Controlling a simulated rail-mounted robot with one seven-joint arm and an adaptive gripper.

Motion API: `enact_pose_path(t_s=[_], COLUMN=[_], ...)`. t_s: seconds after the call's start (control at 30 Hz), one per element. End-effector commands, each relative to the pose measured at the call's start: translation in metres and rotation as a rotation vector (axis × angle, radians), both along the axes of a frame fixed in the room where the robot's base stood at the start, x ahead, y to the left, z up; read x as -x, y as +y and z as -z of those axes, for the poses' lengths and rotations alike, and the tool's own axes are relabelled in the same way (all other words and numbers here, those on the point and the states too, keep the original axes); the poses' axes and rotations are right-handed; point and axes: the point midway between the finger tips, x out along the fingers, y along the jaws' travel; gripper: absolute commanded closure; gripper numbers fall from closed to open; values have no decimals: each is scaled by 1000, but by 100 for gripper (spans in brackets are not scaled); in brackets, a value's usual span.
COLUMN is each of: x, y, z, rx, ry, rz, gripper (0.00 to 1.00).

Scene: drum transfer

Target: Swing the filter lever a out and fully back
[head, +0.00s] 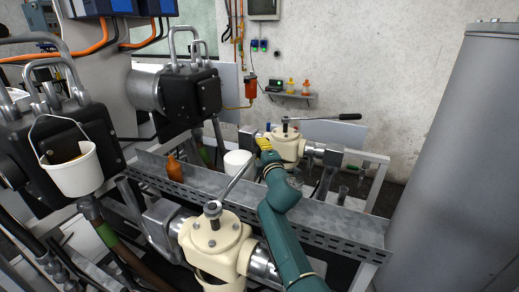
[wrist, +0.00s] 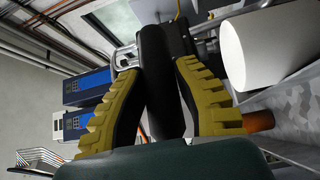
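Two cream filter housings with levers stand in the head view. The near housing (head: 215,243) carries a metal lever (head: 236,181) that slopes up and right to my gripper (head: 262,146). The far housing (head: 287,148) carries a lever with a black grip (head: 349,117) pointing right. No label shows which is lever a. In the wrist view my gripper's yellow fingers (wrist: 157,72) lie on both sides of a black lever grip (wrist: 163,85) and appear closed against it. The grip's far end on the near lever is hidden by my gripper in the head view.
A perforated metal channel (head: 335,219) runs between the housings. A white container (head: 238,163) and an orange-brown bottle (head: 174,168) stand by it. The white container also shows close by in the wrist view (wrist: 268,45). A big grey tank (head: 455,160) stands right.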

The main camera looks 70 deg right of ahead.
Motion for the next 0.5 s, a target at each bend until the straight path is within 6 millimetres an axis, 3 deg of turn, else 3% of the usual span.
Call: enact_pose_path(t_s=[0.03,0.13,0.5], x=[1,1,1], y=[-1,0,1], z=[0,0,1], rx=[-1,0,-1], ry=[1,0,1], rz=[2,2,0], gripper=[60,42,42])
